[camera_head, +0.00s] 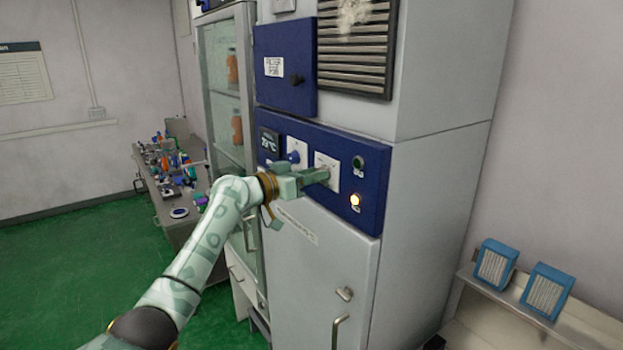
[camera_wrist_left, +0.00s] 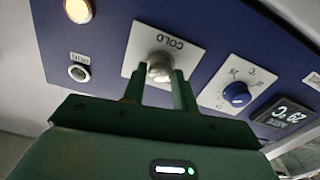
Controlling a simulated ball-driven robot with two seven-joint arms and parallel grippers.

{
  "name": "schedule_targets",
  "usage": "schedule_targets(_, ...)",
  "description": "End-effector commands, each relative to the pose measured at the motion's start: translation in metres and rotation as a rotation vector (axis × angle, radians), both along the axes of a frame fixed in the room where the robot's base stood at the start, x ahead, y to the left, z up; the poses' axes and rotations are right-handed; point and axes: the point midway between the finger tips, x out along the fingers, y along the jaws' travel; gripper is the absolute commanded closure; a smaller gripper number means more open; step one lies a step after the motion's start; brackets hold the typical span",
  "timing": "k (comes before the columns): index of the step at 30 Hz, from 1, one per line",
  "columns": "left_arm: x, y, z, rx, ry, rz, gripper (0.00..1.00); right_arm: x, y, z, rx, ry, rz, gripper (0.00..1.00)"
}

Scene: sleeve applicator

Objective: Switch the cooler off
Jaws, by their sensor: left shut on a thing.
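The cooler (camera_head: 420,200) is a tall grey cabinet with a blue control panel (camera_head: 372,172). My left gripper (camera_head: 322,174) is at the panel, shut on a small metal knob. In the left wrist view the fingertips of this gripper (camera_wrist_left: 159,82) meet the metal knob (camera_wrist_left: 160,62) on a white plate marked COLD (camera_wrist_left: 140,56). An amber lamp (camera_head: 355,200) is lit, and a dark round lamp or button (camera_head: 358,162) is above it. A blue dial (camera_wrist_left: 237,94) and a temperature display (camera_wrist_left: 285,118) are beside the plate. My right gripper is not in view.
A glass-door cabinet (camera_head: 205,75) with orange bottles stands left of the cooler. A cluttered bench (camera_head: 170,215) is behind it at the left. Two blue-framed filters (camera_head: 547,290) sit on a shelf at the right. Green floor at the left is open.

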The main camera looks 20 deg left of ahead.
Motion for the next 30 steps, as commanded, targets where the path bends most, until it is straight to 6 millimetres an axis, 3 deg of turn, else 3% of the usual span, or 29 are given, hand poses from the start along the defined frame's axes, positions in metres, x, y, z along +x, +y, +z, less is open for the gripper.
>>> schedule_targets(13,0.001,0.001,0.0,-0.333,0.259,0.0,0.94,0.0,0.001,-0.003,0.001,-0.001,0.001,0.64)
schedule_targets(30,0.001,0.002,0.0,-0.758,0.59,0.0,0.94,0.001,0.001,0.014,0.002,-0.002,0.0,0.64)
